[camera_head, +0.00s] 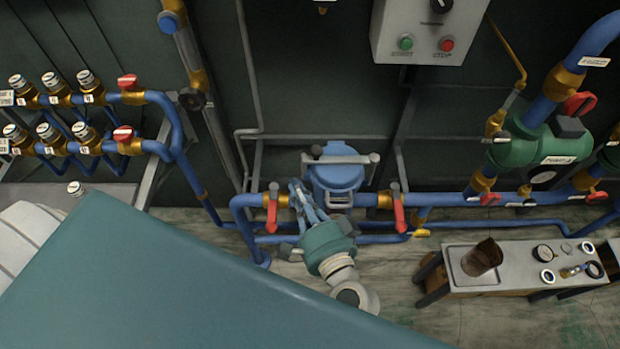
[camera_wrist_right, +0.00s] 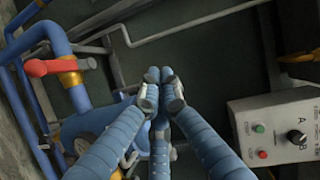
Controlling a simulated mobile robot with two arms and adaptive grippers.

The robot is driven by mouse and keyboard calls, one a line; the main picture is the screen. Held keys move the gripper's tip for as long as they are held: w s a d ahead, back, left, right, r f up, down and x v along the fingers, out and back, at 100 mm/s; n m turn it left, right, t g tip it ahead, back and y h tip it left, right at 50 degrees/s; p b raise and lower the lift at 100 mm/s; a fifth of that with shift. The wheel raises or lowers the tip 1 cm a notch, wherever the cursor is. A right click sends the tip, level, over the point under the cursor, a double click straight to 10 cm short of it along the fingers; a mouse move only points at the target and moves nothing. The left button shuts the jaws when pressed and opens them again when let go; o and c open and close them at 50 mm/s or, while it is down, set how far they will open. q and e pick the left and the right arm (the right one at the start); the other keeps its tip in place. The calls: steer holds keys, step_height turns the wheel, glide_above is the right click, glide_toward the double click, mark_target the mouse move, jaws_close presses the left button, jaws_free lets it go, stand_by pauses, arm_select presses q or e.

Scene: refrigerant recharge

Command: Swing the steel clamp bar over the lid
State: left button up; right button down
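The blue filter housing (camera_head: 336,180) with its round lid (camera_head: 338,149) sits in the blue pipe line at the middle of the head view. The steel clamp bar (camera_head: 345,159) lies across the lid from left to right. My right gripper (camera_head: 296,185) is just left of the housing, its fingers pointing up the picture. In the right wrist view the fingertips (camera_wrist_right: 162,78) are drawn together with nothing visible between them. The housing (camera_wrist_right: 92,122) is partly hidden behind the fingers there. My left gripper is not in view.
Red valve handles flank the housing, left (camera_head: 272,207) and right (camera_head: 398,208). A control box (camera_head: 425,30) with green and red buttons hangs above right. A bench (camera_head: 465,290) with a brown cup and gauges stands at lower right.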

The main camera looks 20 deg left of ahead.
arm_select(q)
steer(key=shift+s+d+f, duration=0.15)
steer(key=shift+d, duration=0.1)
arm_select(e)
steer(key=s, duration=0.3)
steer(key=shift+s+a+r, duration=0.25)
steer(key=shift+s+r, duration=0.05)
steer(key=shift+r, duration=0.05)
steer(key=s+d+f+n+g+h, duration=0.2)
steer(key=d+f, duration=0.3)
steer(key=f, duration=0.6)
steer(key=s+d+f+n+g+h, duration=0.1)
steer(key=s+d+f+h, duration=0.3)
steer(key=f, duration=0.7)
steer(key=s+d+f+n+g, duration=0.1)
steer(key=d+f+n+g, duration=0.1)
steer(key=d+f, duration=0.65)
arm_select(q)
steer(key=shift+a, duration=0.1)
arm_select(e)
steer(key=s+d+f+n+g+h, duration=0.4)
steer(key=s+d+f+g+h, duration=0.1)
steer(key=s+d+f, duration=1.6)
steer(key=s+d, duration=0.1)
steer(key=d, duration=0.3)
steer(key=shift+s+d+f+n+h, duration=0.15)
steer(key=shift+s+f+n+h, duration=0.15)
steer(key=shift+h, duration=0.1)
